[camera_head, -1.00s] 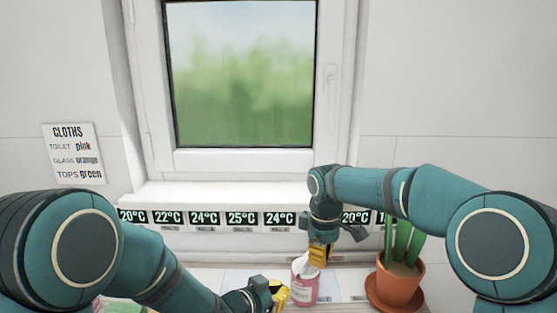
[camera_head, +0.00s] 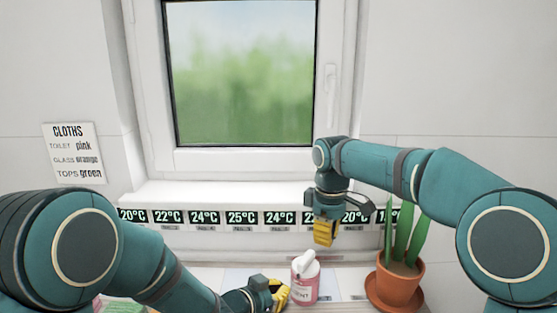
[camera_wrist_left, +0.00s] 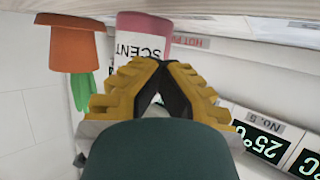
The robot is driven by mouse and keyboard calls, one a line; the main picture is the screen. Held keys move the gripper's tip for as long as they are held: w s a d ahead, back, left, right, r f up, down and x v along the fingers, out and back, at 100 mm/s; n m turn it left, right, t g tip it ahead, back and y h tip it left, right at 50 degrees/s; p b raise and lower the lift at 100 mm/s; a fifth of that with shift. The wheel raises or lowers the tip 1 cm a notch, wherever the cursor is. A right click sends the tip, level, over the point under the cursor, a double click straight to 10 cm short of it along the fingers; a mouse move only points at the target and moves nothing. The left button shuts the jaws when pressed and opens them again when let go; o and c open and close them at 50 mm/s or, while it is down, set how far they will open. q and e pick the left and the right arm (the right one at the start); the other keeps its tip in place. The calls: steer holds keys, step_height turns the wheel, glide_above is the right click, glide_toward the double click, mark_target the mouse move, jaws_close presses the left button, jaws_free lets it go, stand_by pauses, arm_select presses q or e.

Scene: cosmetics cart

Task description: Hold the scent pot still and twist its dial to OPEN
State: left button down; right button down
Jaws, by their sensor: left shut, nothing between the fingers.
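The scent pot (camera_head: 304,288) is a pink container with a white label and a white dial (camera_head: 305,262) on top. My left gripper (camera_head: 283,293) is low beside the pot's left side. In the wrist view its fingers (camera_wrist_left: 160,80) are together, empty, in front of the pot. My right gripper (camera_head: 325,243) hangs above and right of the dial, clear of it; its finger gap cannot be made out.
A terracotta plant pot (camera_head: 400,280) with green leaves stands on a saucer to the right. A row of temperature displays (camera_head: 241,217) runs along the wall behind. A cloths sign (camera_head: 74,153) is on the left wall, and a window (camera_head: 242,75) is at the back.

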stand_by(0.3)
arm_select(q)
steer(key=c, duration=1.4)
jaws_free()
steer(key=shift+o, duration=0.2)
